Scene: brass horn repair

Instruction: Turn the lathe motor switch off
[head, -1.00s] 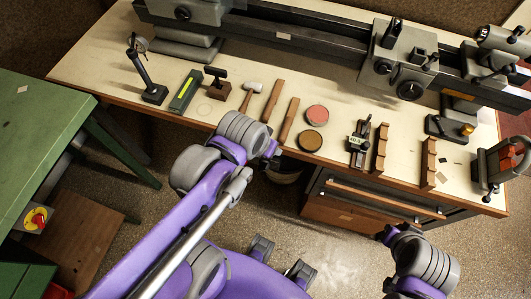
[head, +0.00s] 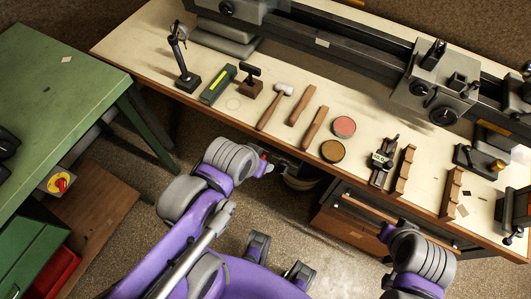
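A rotary switch with a red knob on a yellow plate (head: 60,183) sits on a small grey box at the side of the green bench, at the left. The lathe (head: 350,55) runs along the back of the cream workbench; I cannot tell from the picture that this switch belongs to it. My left gripper (head: 284,165) is near the front edge of the cream workbench, well to the right of the switch, with nothing visible in it. My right gripper (head: 386,232) is at the lower right, far from the switch, its fingers mostly hidden.
The green bench (head: 60,75) stands at the left, with a red tray (head: 55,275) low beside it. The cream workbench (head: 130,45) holds a hammer (head: 275,107), wooden blocks and round tins.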

